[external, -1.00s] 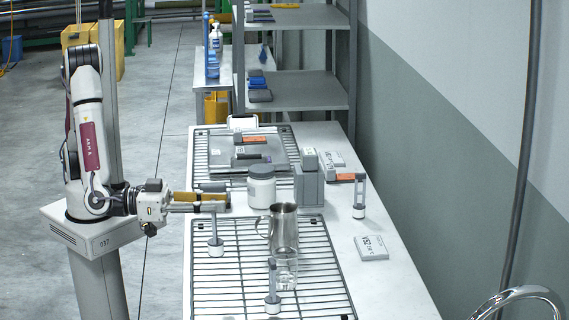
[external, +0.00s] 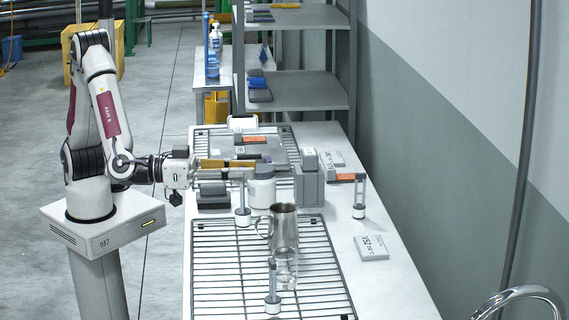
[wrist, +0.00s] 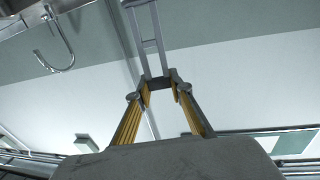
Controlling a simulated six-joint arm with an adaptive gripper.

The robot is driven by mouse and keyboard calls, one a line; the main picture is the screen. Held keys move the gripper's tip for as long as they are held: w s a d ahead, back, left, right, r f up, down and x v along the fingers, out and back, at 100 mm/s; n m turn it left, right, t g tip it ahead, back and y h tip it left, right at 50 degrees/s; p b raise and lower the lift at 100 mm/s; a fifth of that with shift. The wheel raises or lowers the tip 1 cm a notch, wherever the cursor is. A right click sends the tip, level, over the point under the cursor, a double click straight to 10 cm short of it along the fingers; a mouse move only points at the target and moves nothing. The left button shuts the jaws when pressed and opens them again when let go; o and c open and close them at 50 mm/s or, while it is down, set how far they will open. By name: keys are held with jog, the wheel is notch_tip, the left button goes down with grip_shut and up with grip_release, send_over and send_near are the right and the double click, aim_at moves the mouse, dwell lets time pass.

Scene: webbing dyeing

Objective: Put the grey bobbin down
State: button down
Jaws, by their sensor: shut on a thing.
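My gripper (external: 246,168) reaches in from the left over the bench, fingers level, shut on the grey bobbin (external: 242,199). The bobbin hangs upright below the fingertips, with its pale round base (external: 243,217) near the gap between the two wire racks. I cannot tell whether the base touches the bench. In the wrist view the yellow-sided fingers close on the bobbin's grey frame (wrist: 151,42). A similar bobbin (external: 272,289) stands on the near wire rack (external: 215,290), and another (external: 360,196) stands on the bench at right.
A white jar (external: 262,190) is just right of the held bobbin. A metal pitcher (external: 284,228) and a clear glass (external: 287,264) stand on the near rack.

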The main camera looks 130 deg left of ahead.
jog(key=w+a+r+m+t+h, duration=0.1)
jog(key=w+a+r, duration=0.1)
jog(key=a, duration=0.7)
jog(key=w+a+r+h, duration=0.1)
jog(key=w+a+r, duration=0.2)
jog(key=a, duration=0.5)
jog(key=w+a+r+m+t+h, duration=0.1)
jog(key=w+a+r, duration=0.1)
jog(key=a, duration=0.7)
jog(key=s+a+f+m+h, duration=0.1)
jog(key=s+a, duration=0.2)
jog(key=a, duration=0.7)
jog(key=s+a+f+h, duration=0.1)
jog(key=s+a, duration=0.3)
jog(key=a, duration=0.5)
jog(key=s+a+f+y, duration=0.1)
jog(key=s+a+f, duration=0.3)
jog(key=s+a, duration=0.5)
jog(key=s+a+f, duration=0.3)
jog(key=s+a, duration=0.6)
jog(key=s, duration=0.1)
notch_tip(320, 180, down, 7)
